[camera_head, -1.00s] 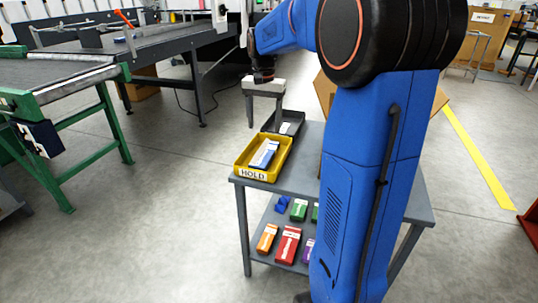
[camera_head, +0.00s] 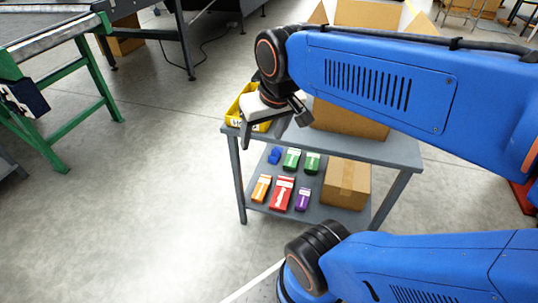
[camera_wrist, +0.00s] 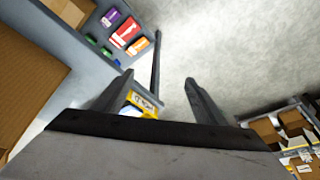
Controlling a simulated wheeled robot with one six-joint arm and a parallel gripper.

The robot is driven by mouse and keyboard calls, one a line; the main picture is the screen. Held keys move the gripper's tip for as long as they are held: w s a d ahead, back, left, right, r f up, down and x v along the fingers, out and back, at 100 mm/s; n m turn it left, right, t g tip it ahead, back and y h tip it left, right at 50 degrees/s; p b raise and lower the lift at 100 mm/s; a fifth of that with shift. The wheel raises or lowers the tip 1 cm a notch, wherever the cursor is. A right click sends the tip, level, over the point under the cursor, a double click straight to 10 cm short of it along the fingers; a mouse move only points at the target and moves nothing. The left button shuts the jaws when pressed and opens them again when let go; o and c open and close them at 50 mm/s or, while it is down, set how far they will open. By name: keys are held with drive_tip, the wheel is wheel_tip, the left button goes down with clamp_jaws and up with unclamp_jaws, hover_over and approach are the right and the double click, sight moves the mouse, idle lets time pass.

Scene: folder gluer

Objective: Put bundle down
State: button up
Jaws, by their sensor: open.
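My gripper (camera_head: 272,122) is above the left end of the grey cart, close over the yellow tray (camera_head: 233,108). In the wrist view my gripper (camera_wrist: 159,79) has its two fingers wide apart with nothing between them. The yellow tray, with its white HOLD label, shows beyond the left finger in the wrist view (camera_wrist: 146,103). A small white and blue patch shows in the tray, most likely the bundle (camera_wrist: 131,111); the rest of it is hidden by my gripper. In the head view my gripper hides most of the tray's inside.
An open cardboard box (camera_head: 350,118) stands on the cart top (camera_head: 395,150), right of my gripper. The lower shelf holds orange (camera_head: 261,188), red (camera_head: 282,193), purple (camera_head: 302,199), green and blue packs and a closed carton (camera_head: 346,184). Floor left of the cart is clear.

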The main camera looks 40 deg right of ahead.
drive_tip(key=shift+n+t, duration=0.4)
drive_tip(key=shift+n, duration=0.4)
drive_tip(key=s+f, duration=0.1)
drive_tip(key=s, duration=0.1)
drive_tip(key=s+a+f, duration=0.1)
drive_tip(key=s+f, duration=0.1)
drive_tip(key=shift+s+a, duration=0.1)
drive_tip(key=shift+s, duration=0.05)
idle(0.5)
